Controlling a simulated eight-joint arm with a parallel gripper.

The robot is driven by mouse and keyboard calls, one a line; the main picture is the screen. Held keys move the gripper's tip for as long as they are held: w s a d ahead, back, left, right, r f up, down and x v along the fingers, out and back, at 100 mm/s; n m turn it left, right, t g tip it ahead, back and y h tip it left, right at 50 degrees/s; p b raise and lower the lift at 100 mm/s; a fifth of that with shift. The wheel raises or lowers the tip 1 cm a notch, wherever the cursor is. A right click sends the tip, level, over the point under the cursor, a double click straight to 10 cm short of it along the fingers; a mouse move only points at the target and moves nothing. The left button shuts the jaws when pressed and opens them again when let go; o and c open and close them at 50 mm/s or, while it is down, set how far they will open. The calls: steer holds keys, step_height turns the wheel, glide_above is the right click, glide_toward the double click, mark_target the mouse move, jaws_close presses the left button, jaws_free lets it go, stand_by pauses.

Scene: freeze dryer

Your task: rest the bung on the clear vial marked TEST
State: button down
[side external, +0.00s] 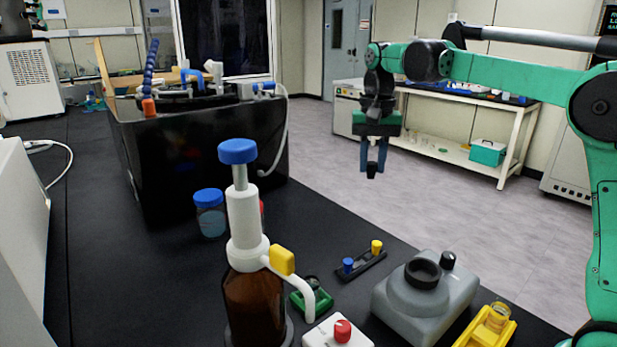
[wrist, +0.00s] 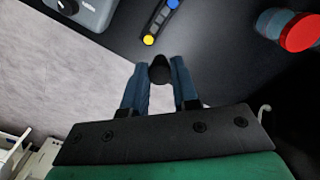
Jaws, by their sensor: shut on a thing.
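My gripper (side external: 373,158) hangs high in the air beyond the bench edge, pointing down. Its blue fingers are closed on a small black bung (side external: 371,172); in the wrist view the bung (wrist: 160,69) shows dark between the fingertips. A small glass vial (side external: 497,316) stands in a yellow holder (side external: 471,338) at the front right of the bench. It looks clear, tinted by the holder; no TEST mark is readable. A green holder (side external: 297,300) holds a small dark-looking piece whose kind I cannot tell. The bung is far from both holders.
A grey mixer (side external: 400,303) stands left of the yellow holder. A small black rack (side external: 373,263) bears blue and yellow caps. A tall amber dispenser bottle (side external: 253,302) stands in front. A blue-lidded jar (side external: 210,215) is farther back. Open floor lies below my gripper.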

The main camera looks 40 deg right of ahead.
steer(key=a+f+n, duration=0.2)
steer(key=a+n, duration=0.1)
steer(key=a, duration=0.4)
steer(key=n, duration=0.3)
glide_above(311, 277)
steer(key=shift+f, duration=5.05)
steer(key=shift+f, duration=0.6)
steer(key=shift+c, duration=1)
jaws_free()
steer(key=shift+r, duration=0.1)
steer(key=shift+r, duration=2.9)
